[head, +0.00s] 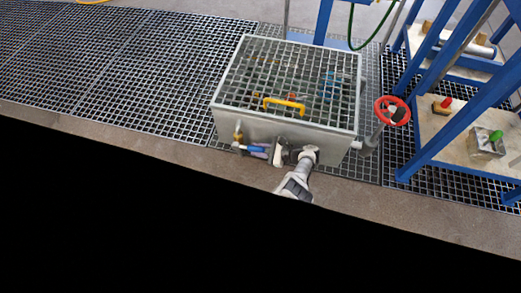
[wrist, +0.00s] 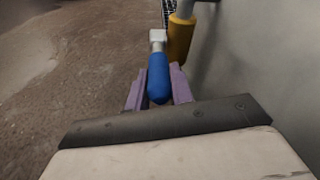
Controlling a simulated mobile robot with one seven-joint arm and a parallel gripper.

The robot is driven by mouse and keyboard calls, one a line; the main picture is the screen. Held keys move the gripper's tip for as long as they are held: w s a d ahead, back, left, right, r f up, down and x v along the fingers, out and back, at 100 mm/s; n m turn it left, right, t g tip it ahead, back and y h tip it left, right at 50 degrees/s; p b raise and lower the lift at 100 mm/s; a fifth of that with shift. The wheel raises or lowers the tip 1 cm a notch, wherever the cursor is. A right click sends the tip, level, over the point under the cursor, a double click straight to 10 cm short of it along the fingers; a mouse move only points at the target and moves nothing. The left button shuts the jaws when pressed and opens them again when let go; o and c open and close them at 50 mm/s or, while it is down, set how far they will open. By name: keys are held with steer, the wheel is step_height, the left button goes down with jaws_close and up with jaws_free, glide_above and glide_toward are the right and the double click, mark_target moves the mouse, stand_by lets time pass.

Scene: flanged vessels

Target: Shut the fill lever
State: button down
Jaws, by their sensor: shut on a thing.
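The fill lever has a blue handle (wrist: 158,78) with a pale metal end, and it sits beside a yellow-sleeved pipe (wrist: 181,38). In the head view the blue handle (head: 254,149) lies roughly level at the front left of a grey tank (head: 225,124). My gripper (wrist: 158,90) has its purple fingers on both sides of the blue handle and is shut on it. It also shows in the head view (head: 262,150), low against the tank's front wall. The handle's near end is close to my gripper's dark palm plate.
The tank has a grid top with a yellow handle (head: 284,105). A red handwheel (head: 392,111) stands to its right, by blue frames with shelves (head: 465,135). Floor grating (head: 120,70) spreads to the left. Bare floor (wrist: 60,80) lies left of the lever.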

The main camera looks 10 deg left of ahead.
steer(key=c, duration=1.2)
jaws_free()
steer(key=p+v, duration=0.1)
steer(key=v, duration=1.2)
steer(key=shift+d, duration=0.4)
steer(key=shift+r, duration=0.1)
